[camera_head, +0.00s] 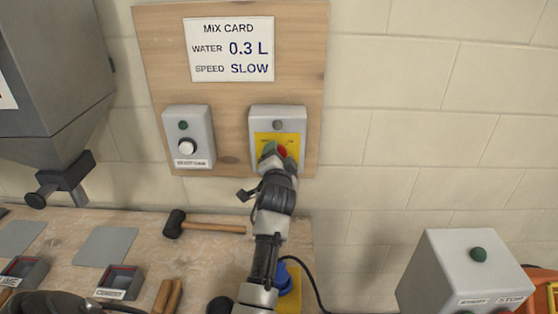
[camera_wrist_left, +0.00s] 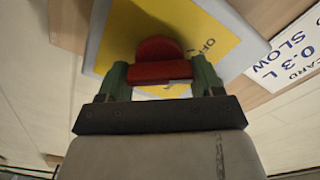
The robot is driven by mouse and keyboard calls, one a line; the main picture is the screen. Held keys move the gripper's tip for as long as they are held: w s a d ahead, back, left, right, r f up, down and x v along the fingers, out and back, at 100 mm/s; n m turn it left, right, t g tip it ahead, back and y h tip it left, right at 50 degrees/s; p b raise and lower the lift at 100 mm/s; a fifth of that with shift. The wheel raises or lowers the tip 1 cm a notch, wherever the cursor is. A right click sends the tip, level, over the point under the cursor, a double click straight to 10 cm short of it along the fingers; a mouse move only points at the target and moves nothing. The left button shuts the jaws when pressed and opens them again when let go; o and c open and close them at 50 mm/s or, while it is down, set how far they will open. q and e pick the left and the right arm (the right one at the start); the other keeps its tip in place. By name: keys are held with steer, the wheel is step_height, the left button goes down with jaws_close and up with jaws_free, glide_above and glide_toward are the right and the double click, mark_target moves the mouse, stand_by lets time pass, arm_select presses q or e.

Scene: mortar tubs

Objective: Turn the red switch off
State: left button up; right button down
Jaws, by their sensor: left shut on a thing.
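The red switch (camera_head: 281,150) sits on a yellow plate (camera_head: 262,138) on the right-hand grey box (camera_head: 297,112), fixed to the wooden wall board. In the left wrist view the red switch (camera_wrist_left: 155,72) is a round base with a red bar across it. My left gripper (camera_head: 277,154) reaches up to it from below. Its green fingers (camera_wrist_left: 160,82) are shut on the red bar, one on each side. The word OFF (camera_wrist_left: 209,46) shows on the yellow plate; other lettering is hidden or unreadable.
A second grey box (camera_head: 201,120) with a white knob is on the left of the board, under the mix card (camera_head: 231,48). A mallet (camera_head: 207,226) lies on the bench. A grey control box (camera_head: 463,262) stands at the lower right.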

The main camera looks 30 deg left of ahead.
arm_select(q)
steer(key=shift+f+n, duration=0.1)
steer(key=shift+n, duration=0.7)
steer(key=o, duration=0.9)
steer(key=shift+o, duration=0.2)
